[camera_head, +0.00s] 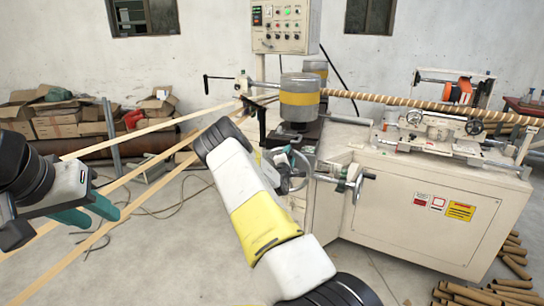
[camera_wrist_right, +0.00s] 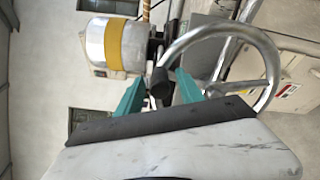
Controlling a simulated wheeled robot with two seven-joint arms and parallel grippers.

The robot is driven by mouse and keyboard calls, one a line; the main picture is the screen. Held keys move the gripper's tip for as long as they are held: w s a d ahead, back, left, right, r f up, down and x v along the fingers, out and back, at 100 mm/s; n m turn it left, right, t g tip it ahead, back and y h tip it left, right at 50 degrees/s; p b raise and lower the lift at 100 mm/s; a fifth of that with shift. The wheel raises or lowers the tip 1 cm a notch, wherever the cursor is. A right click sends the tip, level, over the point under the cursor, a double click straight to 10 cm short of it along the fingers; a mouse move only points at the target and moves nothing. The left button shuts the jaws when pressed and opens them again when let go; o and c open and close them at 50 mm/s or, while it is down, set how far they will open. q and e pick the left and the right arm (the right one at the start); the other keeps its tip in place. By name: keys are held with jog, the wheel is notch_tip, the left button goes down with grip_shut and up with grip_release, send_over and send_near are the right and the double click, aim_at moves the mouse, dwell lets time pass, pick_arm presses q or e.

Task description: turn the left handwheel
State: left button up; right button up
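The chrome handwheel (camera_head: 304,168) is on the machine's left end, partly hidden behind my right arm in the head view. In the right wrist view its curved rim (camera_wrist_right: 273,72) fills the right half, and its dark handle knob (camera_wrist_right: 157,82) is near the middle. My right gripper (camera_wrist_right: 158,90) has its teal fingers apart, one on each side of the knob, with gaps visible. In the head view the right gripper is mostly hidden behind its own arm. My left gripper (camera_head: 102,219) is open and empty at the far left, well away from the machine.
Smaller handwheels (camera_head: 414,118) sit on the carriage at the right. A T-shaped crank (camera_head: 357,184) sticks out from the machine's front. A grey and yellow cylinder (camera_head: 299,98) stands above the handwheel. Long wooden strips (camera_head: 105,190) cross the left side. Cardboard tubes (camera_head: 490,296) lie at lower right.

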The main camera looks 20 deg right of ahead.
jog(key=v, duration=0.7)
jog(key=shift+s+a, duration=0.2)
jog(key=shift+s, duration=0.15)
jog(key=w+d+m, duration=0.1)
jog(key=w+m, duration=0.1)
jog(key=m, duration=0.5)
jog(key=w+d+m, duration=0.2)
jog(key=m, duration=0.5)
jog(key=w+d+m, duration=0.1)
jog(key=m, duration=0.6)
jog(key=shift+w+d+m, duration=0.15)
jog(key=shift+w+m, duration=0.15)
jog(key=shift+w, duration=0.1)
jog(key=shift+c, duration=0.2)
